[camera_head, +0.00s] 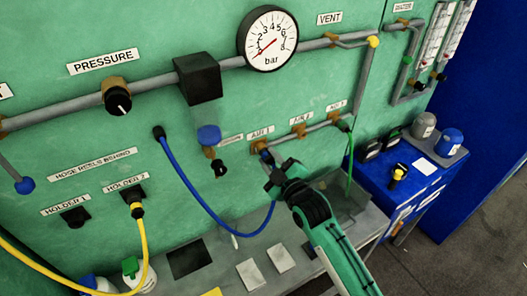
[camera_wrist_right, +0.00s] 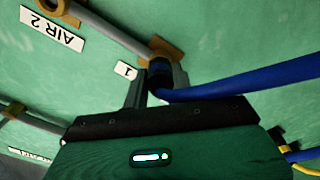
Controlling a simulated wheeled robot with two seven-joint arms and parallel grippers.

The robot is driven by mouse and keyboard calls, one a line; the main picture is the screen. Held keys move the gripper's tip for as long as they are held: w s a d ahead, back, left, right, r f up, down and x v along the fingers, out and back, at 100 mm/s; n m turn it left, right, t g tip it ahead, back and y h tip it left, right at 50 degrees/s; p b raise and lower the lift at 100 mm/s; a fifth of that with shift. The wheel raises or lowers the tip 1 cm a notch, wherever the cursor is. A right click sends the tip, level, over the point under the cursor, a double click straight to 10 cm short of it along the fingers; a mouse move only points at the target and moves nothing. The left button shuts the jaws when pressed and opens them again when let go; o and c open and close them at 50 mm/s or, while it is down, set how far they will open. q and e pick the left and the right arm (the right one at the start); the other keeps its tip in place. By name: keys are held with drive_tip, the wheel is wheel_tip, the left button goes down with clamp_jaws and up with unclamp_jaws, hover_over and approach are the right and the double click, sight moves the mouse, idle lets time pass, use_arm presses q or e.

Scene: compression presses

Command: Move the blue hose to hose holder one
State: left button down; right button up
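The blue hose (camera_head: 190,187) runs from a black fitting on the green panel, sags, and rises to the AIR 1 outlet (camera_head: 258,146). My right gripper (camera_head: 268,160) is at that outlet. In the right wrist view, the gripper's fingers (camera_wrist_right: 160,88) stand close on both sides of the hose's dark blue end (camera_wrist_right: 160,72) and appear shut on it. That end is at the brass outlet (camera_wrist_right: 164,48). Holder 1 (camera_head: 75,216), a black holder at the lower left of the panel, is empty. My left gripper is not in view.
A yellow hose (camera_head: 145,245) hangs from Holder 2 (camera_head: 133,196), right beside Holder 1. A green hose (camera_head: 349,160) hangs right of my right arm. A black block (camera_head: 198,78) and a blue-topped part (camera_head: 209,135) stick out of the panel. Bottles (camera_head: 131,268) stand below.

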drive_tip(key=shift+s+d, duration=0.1)
drive_tip(key=shift+s, duration=0.1)
drive_tip(key=shift+c, duration=0.4)
drive_tip(key=shift+s+d+p, duration=0.4)
drive_tip(key=shift+s+p, duration=0.1)
drive_tip(key=shift+s, duration=0.05)
drive_tip(key=shift+s+d, duration=0.15)
drive_tip(key=shift+s, duration=0.1)
drive_tip(key=shift+s+d+p, duration=0.2)
drive_tip(key=shift+s+p, duration=0.05)
drive_tip(key=shift+p, duration=0.05)
drive_tip(key=shift+s+d, duration=0.15)
drive_tip(key=shift+s, duration=0.1)
drive_tip(key=shift+p+v, duration=0.85)
drive_tip(key=shift+v, duration=0.9)
drive_tip(key=shift+s+d+r, duration=0.1)
drive_tip(key=shift+s, duration=0.05)
